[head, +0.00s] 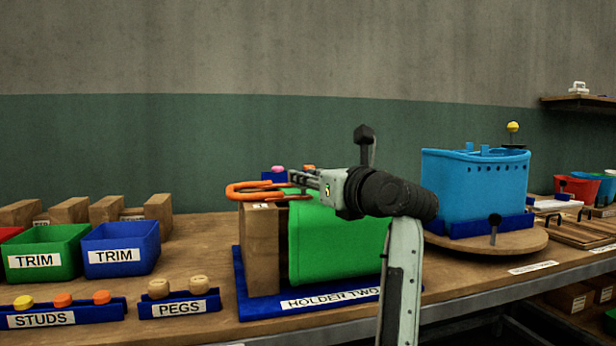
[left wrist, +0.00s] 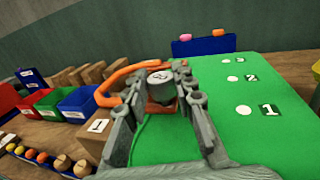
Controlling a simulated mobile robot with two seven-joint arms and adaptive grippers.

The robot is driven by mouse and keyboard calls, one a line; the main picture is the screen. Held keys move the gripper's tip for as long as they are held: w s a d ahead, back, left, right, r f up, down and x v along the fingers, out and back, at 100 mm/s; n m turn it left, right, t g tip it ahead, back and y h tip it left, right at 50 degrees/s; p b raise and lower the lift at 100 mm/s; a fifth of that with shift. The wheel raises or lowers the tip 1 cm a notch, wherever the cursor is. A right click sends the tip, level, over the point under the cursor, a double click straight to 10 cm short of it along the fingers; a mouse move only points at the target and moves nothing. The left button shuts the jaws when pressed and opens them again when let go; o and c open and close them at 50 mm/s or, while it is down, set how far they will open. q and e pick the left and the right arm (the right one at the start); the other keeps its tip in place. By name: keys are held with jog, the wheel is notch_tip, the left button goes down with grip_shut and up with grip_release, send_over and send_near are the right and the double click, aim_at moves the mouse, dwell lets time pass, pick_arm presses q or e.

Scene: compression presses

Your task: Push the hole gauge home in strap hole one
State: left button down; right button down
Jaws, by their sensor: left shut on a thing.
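My left gripper (head: 298,180) reaches in from the right over the near left end of a green bin (head: 335,235). In the left wrist view its fingers (left wrist: 161,82) are shut on a grey round-topped piece with a dark mark (left wrist: 158,77), which I take for the hole gauge. Its lower end is hidden between the fingers. An orange loop (head: 240,190) curves round beside the fingertips, above a wooden block marked 1 (left wrist: 97,126). The green face (left wrist: 225,125) carries white round spots beside labels 1, 2 and 3. My right gripper is not in view.
The bin stands in a blue tray marked HOLDER TWO (head: 262,308). Trim bins (head: 121,249), studs (head: 62,300) and pegs (head: 178,288) stand to the left. A blue bin (head: 475,190) stands on a round wooden base to the right.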

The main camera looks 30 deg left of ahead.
pick_arm(q)
jog(key=shift+f+b, duration=0.55)
jog(key=shift+f, duration=0.25)
jog(key=c, duration=1.2)
grip_release()
jog(key=shift+o, duration=0.2)
jog(key=v, duration=1.2)
